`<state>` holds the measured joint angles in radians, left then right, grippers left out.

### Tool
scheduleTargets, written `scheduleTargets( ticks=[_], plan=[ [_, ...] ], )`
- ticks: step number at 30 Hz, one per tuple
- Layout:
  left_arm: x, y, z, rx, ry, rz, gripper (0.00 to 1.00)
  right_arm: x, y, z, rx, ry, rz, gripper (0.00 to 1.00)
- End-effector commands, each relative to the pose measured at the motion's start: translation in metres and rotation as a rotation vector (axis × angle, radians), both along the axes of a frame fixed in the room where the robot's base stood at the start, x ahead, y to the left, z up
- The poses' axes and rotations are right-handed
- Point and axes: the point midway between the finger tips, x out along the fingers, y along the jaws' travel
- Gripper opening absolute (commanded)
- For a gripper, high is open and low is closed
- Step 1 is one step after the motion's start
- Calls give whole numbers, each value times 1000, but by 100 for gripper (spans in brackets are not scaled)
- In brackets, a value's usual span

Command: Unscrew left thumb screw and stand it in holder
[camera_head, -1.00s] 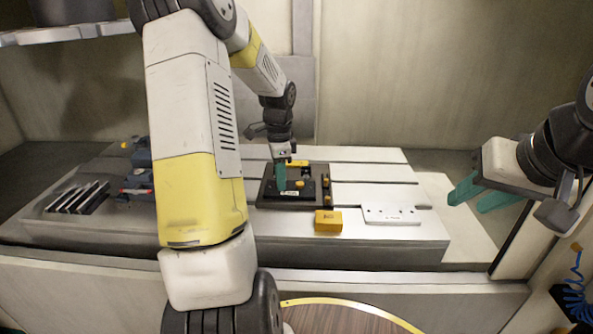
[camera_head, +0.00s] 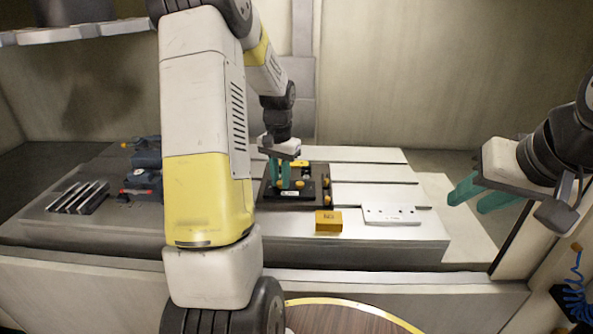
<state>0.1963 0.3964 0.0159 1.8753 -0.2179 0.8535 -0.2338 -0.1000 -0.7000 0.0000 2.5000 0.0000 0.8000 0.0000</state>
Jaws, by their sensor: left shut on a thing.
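The dark mould base (camera_head: 265,197) lies on the slotted table, with a black plate (camera_head: 305,194) on it. One yellow-orange thumb screw (camera_head: 299,184) shows right of my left gripper's fingers. My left gripper (camera_head: 281,186) points down over the left part of the black plate, its green fingers shut on the left thumb screw, which they mostly hide. I cannot tell whether that screw is still seated. My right gripper (camera_head: 472,198) is open and empty off the table's right side. A pale plate with small holes (camera_head: 391,215) lies at the front right; I cannot tell whether it is the holder.
A yellow-orange block (camera_head: 328,221) stands at the table's (camera_head: 373,172) front edge. Several dark bars (camera_head: 78,197) lie at the left, near blue-grey clamps (camera_head: 140,180). My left arm hides part of the table's left half. The back right of the table is clear.

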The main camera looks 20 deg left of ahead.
Motion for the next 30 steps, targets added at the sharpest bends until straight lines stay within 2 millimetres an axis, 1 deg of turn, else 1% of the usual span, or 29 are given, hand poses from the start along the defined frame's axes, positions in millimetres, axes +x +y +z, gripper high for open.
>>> scheduleTargets(
  ticks=[9, 11, 15, 18, 26, 27, 30],
  plan=[
    [1, 0, 1, 1, -4, 25, 0, 0, 0, 0, 0, 0, 0, 36],
    [1, 0, 1, 1, -4, 68, 0, 0, 0, 0, 0, 0, 0, 36],
    [1, 0, 1, 1, -4, 250, 0, 0, 0, 0, 0, 0, 0, 36],
    [1, 0, 1, 1, -4, 339, 0, 0, 0, 0, 0, 0, 0, 36],
    [1, 0, 1, 0, -4, 363, 0, 0, 0, 0, 0, 0, 0, 36],
    [1, 0, 1, 0, -4, 363, 29, 0, 0, 0, 0, 0, 0, 36],
    [1, 0, 1, 0, -3, 362, 46, 0, 0, 0, 0, 0, 0, 36]
  ],
)
